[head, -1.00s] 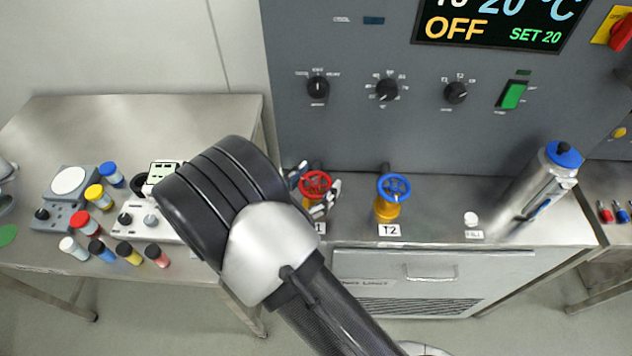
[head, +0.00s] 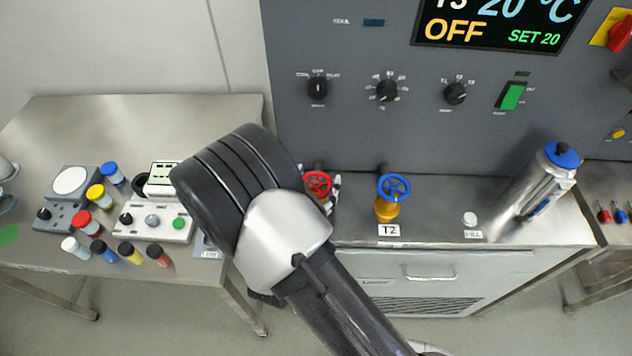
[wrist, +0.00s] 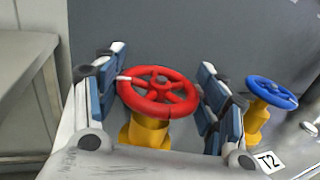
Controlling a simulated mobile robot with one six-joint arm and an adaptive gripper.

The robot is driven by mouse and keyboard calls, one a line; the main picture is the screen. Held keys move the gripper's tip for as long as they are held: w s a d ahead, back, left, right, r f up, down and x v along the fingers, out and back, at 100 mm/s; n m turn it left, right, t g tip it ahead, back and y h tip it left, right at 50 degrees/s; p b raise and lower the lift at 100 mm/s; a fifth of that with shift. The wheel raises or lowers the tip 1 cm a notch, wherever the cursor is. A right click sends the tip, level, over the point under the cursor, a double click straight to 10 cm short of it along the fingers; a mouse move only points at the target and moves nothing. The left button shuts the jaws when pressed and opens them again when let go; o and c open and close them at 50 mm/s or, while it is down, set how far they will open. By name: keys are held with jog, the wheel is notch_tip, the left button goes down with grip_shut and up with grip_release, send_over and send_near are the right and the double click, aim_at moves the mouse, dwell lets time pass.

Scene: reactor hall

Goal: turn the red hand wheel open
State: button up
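The red hand wheel (head: 317,183) sits on a yellow valve body on the steel bench, left of the blue wheel. In the wrist view the red wheel (wrist: 158,92) fills the space between the two fingers of my gripper (wrist: 160,88). One finger is at its left rim and the other at its right rim. The fingers are spread wide; whether the pads touch the rim is not clear. A small white mark shows on the wheel's left rim. In the head view my arm hides the left finger and part of the valve.
A blue hand wheel (head: 393,187) labelled T2 stands close on the right. A steel flask with a blue cap (head: 549,180) is farther right. The grey control panel (head: 350,130) rises behind. A side table (head: 200,115) with several small jars and instruments is at the left.

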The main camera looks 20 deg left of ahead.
jog(key=o, duration=0.5)
jog(key=shift+c, duration=0.2)
jog(key=s, duration=1.2)
jog(key=shift+a, duration=0.4)
